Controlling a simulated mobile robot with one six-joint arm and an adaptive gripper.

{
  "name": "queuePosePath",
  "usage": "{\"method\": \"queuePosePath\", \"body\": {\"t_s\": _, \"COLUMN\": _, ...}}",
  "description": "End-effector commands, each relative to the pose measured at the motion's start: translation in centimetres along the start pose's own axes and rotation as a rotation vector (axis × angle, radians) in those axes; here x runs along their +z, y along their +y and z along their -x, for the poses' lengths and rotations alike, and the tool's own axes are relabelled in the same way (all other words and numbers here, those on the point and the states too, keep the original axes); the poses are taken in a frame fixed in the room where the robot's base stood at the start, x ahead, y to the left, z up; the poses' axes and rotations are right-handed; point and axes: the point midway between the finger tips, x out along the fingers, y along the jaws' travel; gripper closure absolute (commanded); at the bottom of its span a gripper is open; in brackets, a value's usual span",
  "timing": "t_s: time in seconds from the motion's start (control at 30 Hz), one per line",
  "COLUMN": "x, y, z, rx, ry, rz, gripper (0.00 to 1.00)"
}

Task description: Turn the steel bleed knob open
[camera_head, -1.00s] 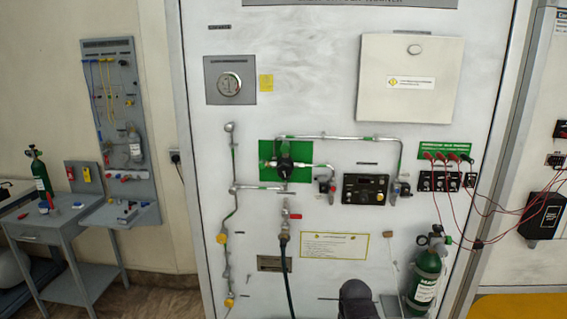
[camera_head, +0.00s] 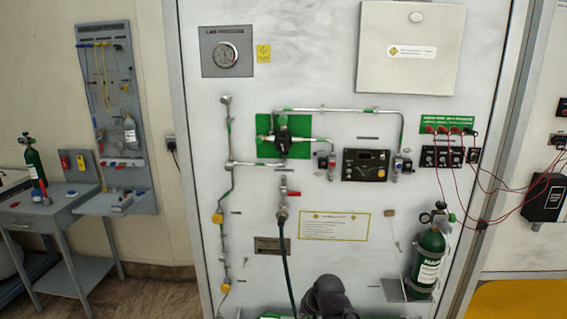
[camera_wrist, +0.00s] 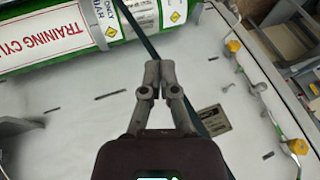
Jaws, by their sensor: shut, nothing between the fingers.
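I cannot tell for sure which fitting is the steel bleed knob. A small round steel fitting (camera_head: 225,100) tops the thin pipe at the left of the white panel (camera_head: 330,90). A yellow knob (camera_head: 218,218) and another yellow knob (camera_head: 226,287) sit lower on that pipe line. In the wrist view two yellow knobs show at the right, the upper one (camera_wrist: 233,46) and the lower one (camera_wrist: 298,146). My gripper (camera_wrist: 160,70) is shut and empty, with its fingertips together in front of the panel, apart from the knobs.
A dark hose (camera_head: 287,260) hangs from a red-handled valve (camera_head: 290,193). A green cylinder (camera_head: 428,262) stands at the lower right; a large labelled green cylinder (camera_wrist: 80,35) shows in the wrist view. Red leads (camera_head: 475,185) droop at the right. A grey bench (camera_head: 50,208) stands left.

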Motion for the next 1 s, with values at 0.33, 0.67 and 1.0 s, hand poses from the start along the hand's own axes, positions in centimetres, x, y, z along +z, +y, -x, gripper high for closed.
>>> {"method": "queuePosePath", "body": {"t_s": 0.33, "x": -2.3, "y": -7.9, "z": -7.9, "rx": -0.290, "ry": 0.228, "rz": -0.143, "gripper": 1.00}}
{"method": "queuePosePath", "body": {"t_s": 0.67, "x": -3.7, "y": -14.3, "z": -12.4, "rx": -0.564, "ry": 0.394, "rz": -0.352, "gripper": 1.00}}
{"method": "queuePosePath", "body": {"t_s": 1.0, "x": -4.1, "y": -18.9, "z": -16.3, "rx": -0.823, "ry": 0.516, "rz": -0.630, "gripper": 1.00}}
